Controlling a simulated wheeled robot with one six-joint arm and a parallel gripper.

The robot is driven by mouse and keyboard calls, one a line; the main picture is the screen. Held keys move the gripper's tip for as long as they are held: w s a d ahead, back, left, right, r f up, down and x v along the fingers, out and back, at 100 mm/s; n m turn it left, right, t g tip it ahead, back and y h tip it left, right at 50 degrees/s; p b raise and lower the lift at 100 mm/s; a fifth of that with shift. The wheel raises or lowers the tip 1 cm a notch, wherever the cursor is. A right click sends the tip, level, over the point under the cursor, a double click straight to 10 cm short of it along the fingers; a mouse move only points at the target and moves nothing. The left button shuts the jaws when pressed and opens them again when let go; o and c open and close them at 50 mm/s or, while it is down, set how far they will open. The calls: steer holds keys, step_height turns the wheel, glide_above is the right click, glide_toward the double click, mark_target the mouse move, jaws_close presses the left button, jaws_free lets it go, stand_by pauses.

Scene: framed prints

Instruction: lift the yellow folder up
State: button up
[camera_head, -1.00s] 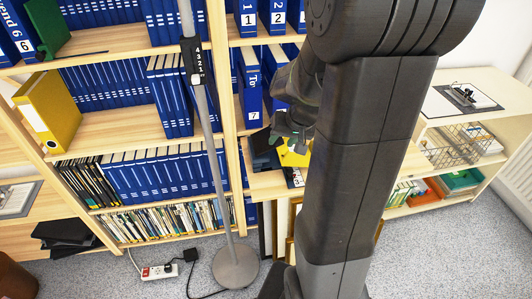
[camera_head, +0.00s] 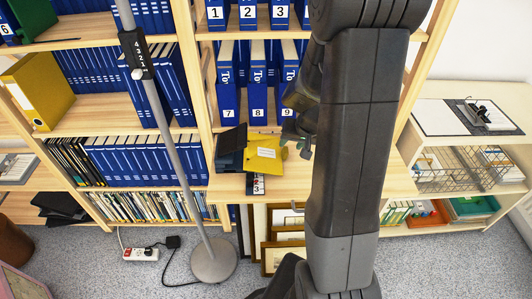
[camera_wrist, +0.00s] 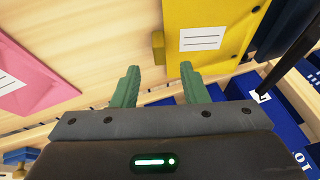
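The yellow folder (camera_head: 264,155) lies on the wooden desk shelf, with a white label and a small tab on its edge. It partly overlaps a dark blue folder (camera_head: 231,141). In the wrist view the yellow folder (camera_wrist: 210,25) fills the upper right, its tab just beyond the fingers. My gripper (camera_head: 300,142) is just to the folder's right in the head view, partly hidden by my arm. In the wrist view my gripper (camera_wrist: 159,70) has its green fingers apart with nothing between them. I see no contact with the folder.
Blue numbered binders (camera_head: 257,85) stand behind the desk shelf. A yellow binder (camera_head: 38,92) stands on the left shelf. A lamp pole (camera_head: 165,125) rises left of the desk. A pink folder (camera_wrist: 38,60) shows in the wrist view. Framed pictures (camera_head: 284,240) lean below.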

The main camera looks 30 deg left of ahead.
mark_target(286, 150)
steer(key=shift+x, duration=2.55)
steer(key=shift+c, duration=0.4)
jaws_close()
